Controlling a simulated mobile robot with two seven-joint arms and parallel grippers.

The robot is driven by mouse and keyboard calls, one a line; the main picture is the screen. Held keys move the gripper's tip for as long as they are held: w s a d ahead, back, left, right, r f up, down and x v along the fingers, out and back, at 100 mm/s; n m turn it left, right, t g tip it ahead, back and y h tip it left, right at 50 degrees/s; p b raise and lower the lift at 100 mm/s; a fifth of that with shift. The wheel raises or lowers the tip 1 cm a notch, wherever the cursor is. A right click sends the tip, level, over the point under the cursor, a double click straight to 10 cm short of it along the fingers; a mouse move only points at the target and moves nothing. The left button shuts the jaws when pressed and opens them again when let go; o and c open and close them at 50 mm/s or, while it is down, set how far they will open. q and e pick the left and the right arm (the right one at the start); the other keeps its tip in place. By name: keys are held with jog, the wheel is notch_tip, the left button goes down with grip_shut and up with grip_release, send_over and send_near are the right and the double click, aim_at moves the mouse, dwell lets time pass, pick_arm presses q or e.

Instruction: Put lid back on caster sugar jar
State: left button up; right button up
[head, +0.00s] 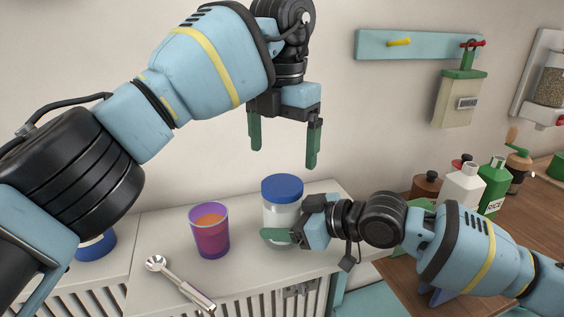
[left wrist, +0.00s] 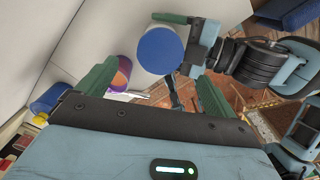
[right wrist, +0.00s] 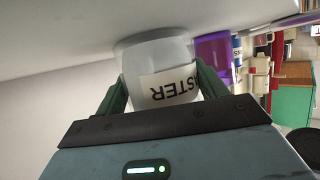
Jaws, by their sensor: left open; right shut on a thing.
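The caster sugar jar (head: 281,214) stands upright on the white shelf top, a pale body with a label. Its blue lid (head: 282,187) sits on top in the head view and looks level; it shows as a blue disc in the left wrist view (left wrist: 160,50). My right gripper (head: 285,232) is shut on the jar's body from the right. In the right wrist view its fingers flank the jar (right wrist: 160,62), whose label reads upside down and is partly cut off. My left gripper (head: 283,160) is open, empty and pointing down above the lid, apart from it.
A purple cup (head: 209,234) with orange contents stands left of the jar. A metal measuring spoon (head: 178,282) lies at the front edge. Another blue-lidded container (head: 96,247) is partly hidden behind my left arm. Bottles (head: 460,187) stand on the wooden counter at right.

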pick_arm(q)
jog(key=shift+r, duration=0.7)
pick_arm(e)
jog(key=o, duration=2)
jog(key=shift+c, duration=0.2)
pick_arm(q)
jog(key=shift+w+f, duration=0.15)
jog(key=shift+f, duration=0.55)
pick_arm(e)
jog(key=v, duration=0.7)
jog(key=shift+s+d, duration=0.25)
jog(key=shift+d, duration=0.05)
